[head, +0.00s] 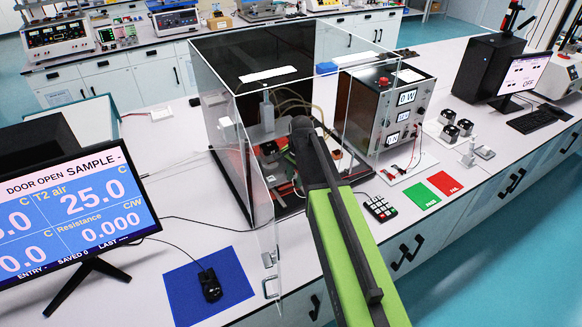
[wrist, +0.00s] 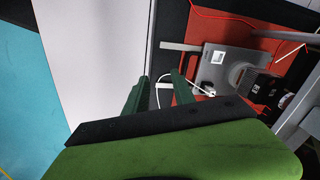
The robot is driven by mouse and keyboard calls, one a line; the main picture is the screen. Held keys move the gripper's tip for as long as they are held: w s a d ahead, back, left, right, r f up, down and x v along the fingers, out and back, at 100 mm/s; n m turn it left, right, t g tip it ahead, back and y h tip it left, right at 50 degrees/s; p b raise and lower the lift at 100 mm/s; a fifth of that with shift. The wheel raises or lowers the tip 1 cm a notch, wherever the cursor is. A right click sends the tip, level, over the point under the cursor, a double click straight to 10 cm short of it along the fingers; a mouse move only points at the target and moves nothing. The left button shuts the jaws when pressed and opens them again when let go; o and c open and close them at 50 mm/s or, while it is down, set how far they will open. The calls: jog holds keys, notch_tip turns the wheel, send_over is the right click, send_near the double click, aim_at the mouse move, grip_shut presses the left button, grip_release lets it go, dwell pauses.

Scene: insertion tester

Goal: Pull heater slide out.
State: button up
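In the wrist view my gripper (wrist: 159,79) has its two dark green fingers apart, with a gap between the tips. A thin white loop, perhaps cable, shows at and beside the right finger. A grey block with a white label (wrist: 216,66) sits on a red plate (wrist: 262,47), right of and beyond the fingertips. A flat grey bar (wrist: 180,46) reaches left from this block. I cannot tell for certain which part is the heater slide. In the head view my green arm reaches to the clear enclosure (head: 352,115) and hides the gripper and much of the interior.
The enclosure's clear door (head: 262,205) stands open left of my arm. A power unit (head: 385,105) stands right of the enclosure. A keypad (head: 380,208), a green card (head: 421,196) and a red card (head: 444,183) lie right of my arm. A monitor (head: 75,208) reads DOOR OPEN.

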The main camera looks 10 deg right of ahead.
jog(key=w+r+m+p, duration=0.2)
jog(key=w+r+m, duration=0.1)
jog(key=w+r, duration=0.25)
jog(key=b, duration=1.7)
send_near(289, 189)
jog(key=shift+m, duration=0.4)
jog(key=f, duration=0.2)
jog(key=w+f, duration=0.1)
jog(key=f, duration=0.4)
jog(key=shift+w+a+f, duration=0.25)
jog(key=shift+f, duration=0.05)
jog(key=shift+r, duration=0.1)
grip_shut()
jog(key=shift+w+r, duration=0.1)
